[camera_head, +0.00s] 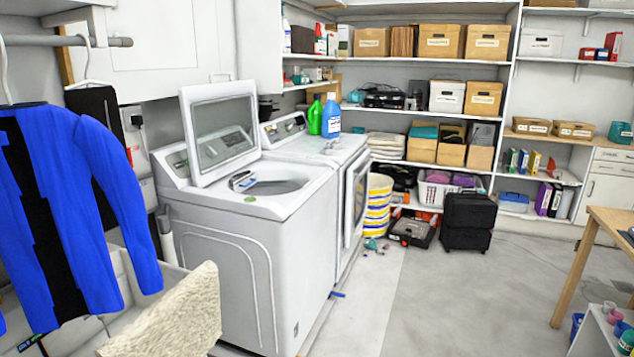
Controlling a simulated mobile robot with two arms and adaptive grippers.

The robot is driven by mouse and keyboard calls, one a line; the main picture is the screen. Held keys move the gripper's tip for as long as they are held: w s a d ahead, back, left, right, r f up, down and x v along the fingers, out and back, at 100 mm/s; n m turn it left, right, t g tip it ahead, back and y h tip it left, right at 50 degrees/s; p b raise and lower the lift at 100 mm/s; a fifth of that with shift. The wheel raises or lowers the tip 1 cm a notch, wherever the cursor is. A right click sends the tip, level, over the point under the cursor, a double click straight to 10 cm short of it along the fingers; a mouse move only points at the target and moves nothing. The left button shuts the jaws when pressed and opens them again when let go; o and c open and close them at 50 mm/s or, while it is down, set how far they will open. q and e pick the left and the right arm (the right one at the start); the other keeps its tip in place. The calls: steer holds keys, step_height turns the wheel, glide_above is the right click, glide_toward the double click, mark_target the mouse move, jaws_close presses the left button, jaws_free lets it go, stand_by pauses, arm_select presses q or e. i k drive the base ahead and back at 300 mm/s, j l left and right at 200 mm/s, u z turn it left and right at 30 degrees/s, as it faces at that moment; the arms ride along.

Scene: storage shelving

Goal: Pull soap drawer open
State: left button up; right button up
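The white top-loading washer (250,260) stands left of centre with its lid (222,128) raised. The washer's control panel (176,160) is partly hidden behind the lid. Neither of my grippers shows in this view.
A front-loading machine (357,190) stands beside the washer, with green (315,116) and blue (331,116) bottles on top. A blue jacket (115,190) hangs at the left, above a sink with a beige cloth (175,315). The floor (440,300) right of the machines is mostly clear.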

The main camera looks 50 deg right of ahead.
mark_target(240, 181)
steer(key=z, duration=1.15)
steer(key=i+l+z, duration=0.3)
steer(key=i+l, duration=0.15)
steer(key=i+l+z, duration=0.3)
steer(key=i, duration=0.3)
steer(key=i+l+z, duration=0.15)
steer(key=i+z, duration=0.15)
steer(key=i, duration=0.25)
steer(key=i+z, duration=0.3)
steer(key=i, duration=0.25)
steer(key=i+l+u, duration=0.1)
steer(key=i+u, duration=0.25)
steer(key=i, duration=0.2)
steer(key=i+l+u, duration=0.35)
steer(key=i, duration=0.15)
steer(key=i+j, duration=0.05)
